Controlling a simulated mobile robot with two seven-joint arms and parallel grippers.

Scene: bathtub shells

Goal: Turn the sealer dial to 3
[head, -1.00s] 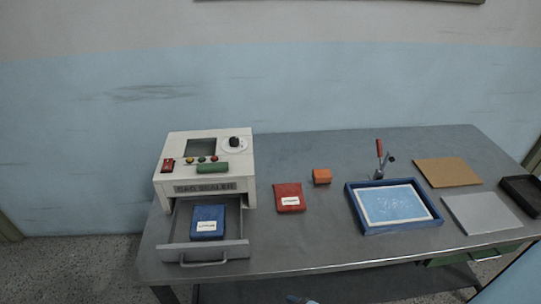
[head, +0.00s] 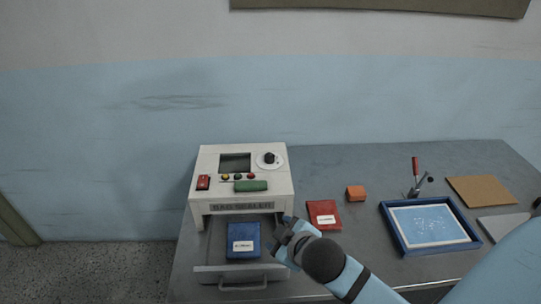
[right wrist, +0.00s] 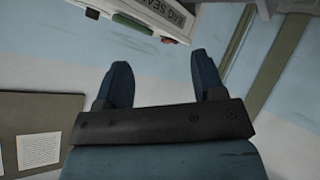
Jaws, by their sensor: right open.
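The white bag sealer (head: 241,180) stands at the left end of the metal table. Its black dial (head: 269,158) sits on a pale round plate at the top right of the sealer; the numbers are too small to read. My right gripper (head: 288,228) is in front of the sealer's lower right corner, near the open drawer, apart from the dial. In the right wrist view its two fingers (right wrist: 163,85) are spread with nothing between them, and the sealer's front edge (right wrist: 150,22) shows above. The dial is not seen there. My left gripper is not in view.
The sealer's drawer (head: 243,273) is pulled out with a blue packet (head: 243,240) in it. A brown board (head: 480,190) is farther right.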

